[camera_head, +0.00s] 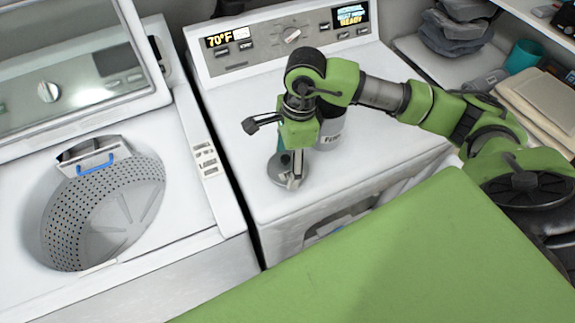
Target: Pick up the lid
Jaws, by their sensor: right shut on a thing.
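My right gripper (293,182) points down over the top of the dryer, near its front edge. It is shut on a round grey lid (279,171), and its fingers hide part of it. A teal surface shows just behind the lid, mostly hidden by the gripper. I cannot tell whether the lid rests on something or is lifted clear. A grey-white canister (330,132) with dark lettering stands right behind the gripper, partly covered by it. My left gripper is not in view.
The white dryer top (390,135) is clear to the right. An open washer with a perforated drum (110,205) is at the left. Folded dark cloths (455,35) and a teal cup (523,56) sit at the upper right. My green body fills the lower right.

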